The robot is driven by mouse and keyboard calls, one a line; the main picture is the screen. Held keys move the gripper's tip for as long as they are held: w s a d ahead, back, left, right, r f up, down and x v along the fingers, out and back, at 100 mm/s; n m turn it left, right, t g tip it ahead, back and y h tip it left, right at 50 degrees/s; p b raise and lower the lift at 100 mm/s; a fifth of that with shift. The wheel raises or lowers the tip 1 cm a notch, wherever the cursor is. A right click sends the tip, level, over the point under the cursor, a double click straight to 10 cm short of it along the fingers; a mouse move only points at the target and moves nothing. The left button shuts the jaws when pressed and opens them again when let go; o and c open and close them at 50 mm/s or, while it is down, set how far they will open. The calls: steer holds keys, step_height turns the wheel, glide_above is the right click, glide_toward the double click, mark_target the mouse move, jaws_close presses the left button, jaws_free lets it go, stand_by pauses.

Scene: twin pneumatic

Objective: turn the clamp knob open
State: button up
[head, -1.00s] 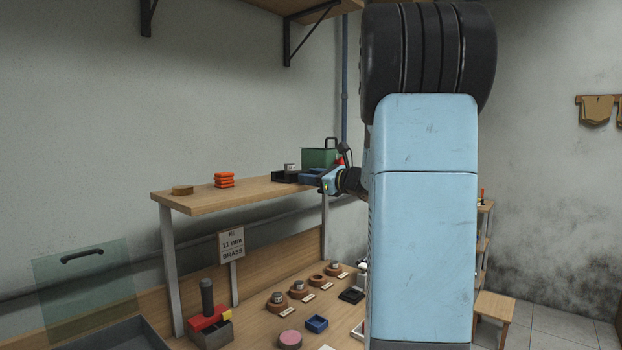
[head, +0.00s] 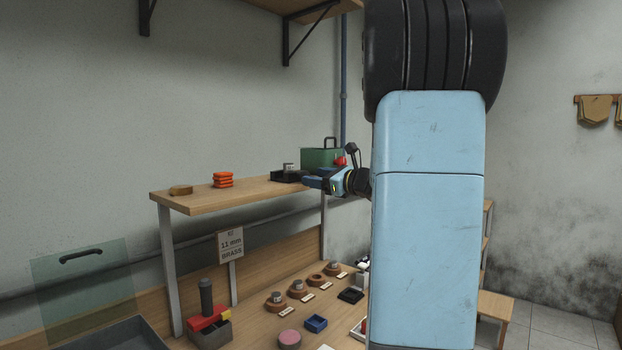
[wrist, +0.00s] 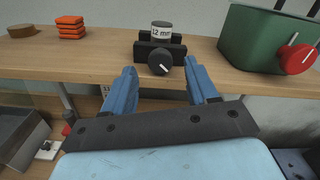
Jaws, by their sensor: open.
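The clamp (wrist: 147,52) is a black block on the wooden shelf, holding a grey cylinder with a "12 mm" label (wrist: 161,32). Its round dark knob (wrist: 160,63) faces me, with a white line slanting on its face. In the head view the clamp (head: 287,176) sits near the shelf's right end, and I cannot make out the knob there. My gripper (wrist: 161,76) is open, its blue fingers to the left and right of the knob, with nothing held. In the head view my gripper (head: 312,182) is at the shelf's right end, just right of the clamp.
A green box (wrist: 262,38) with a red knob (wrist: 298,59) stands right of the clamp. Rings and small trays cover the bench below.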

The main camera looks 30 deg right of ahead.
mark_target(302, 175)
steer(key=v, duration=1.1)
steer(key=w+a+m+h, duration=0.2)
steer(key=w+a+m, duration=0.2)
steer(key=w, duration=0.8)
steer(key=shift+w+a+t, duration=0.3)
steer(key=shift+w+a, duration=0.05)
steer(key=shift+a, duration=0.15)
steer(key=c, duration=1)
steer(key=shift+c, duration=0.2)
